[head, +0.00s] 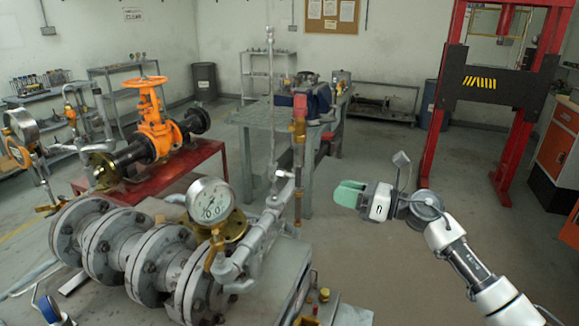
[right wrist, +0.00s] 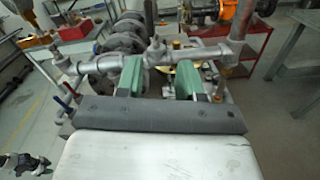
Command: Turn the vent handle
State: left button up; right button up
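My right gripper (head: 349,192) is to the right of the pipework in the head view, pointing left. In the right wrist view its green fingers (right wrist: 160,70) are apart with nothing held between them. Grey pipe fittings (right wrist: 155,50) show beyond and between the fingertips. In the head view, a thin upright pipe (head: 298,165) with a red and orange fitting (head: 299,115) rises beside the gauge (head: 211,201). I cannot tell which part is the vent handle. A small dark shape (right wrist: 25,164), possibly my left gripper, shows at the lower left of the wrist view.
Grey flanged pipe (head: 110,245) fills the left foreground. An orange gate valve (head: 155,120) sits on a red stand (head: 190,160) behind it. A grey workbench (head: 262,115) stands beyond, and a red press frame (head: 445,130) at right. Floor around the right gripper is clear.

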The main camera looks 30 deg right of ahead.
aim_at(299, 186)
jog(key=w+a+p, duration=0.1)
jog(key=w+a, duration=0.1)
jog(key=w+a+r+n+p, duration=0.1)
jog(key=w+a+p, duration=0.1)
jog(key=w+a, duration=0.1)
jog(key=w+a+r+n+p, duration=0.1)
jog(key=w+a, duration=0.1)
jog(key=a, duration=0.1)
jog(key=shift+w+g+p, duration=0.2)
jog(key=shift+g+p, duration=0.1)
grip_shut()
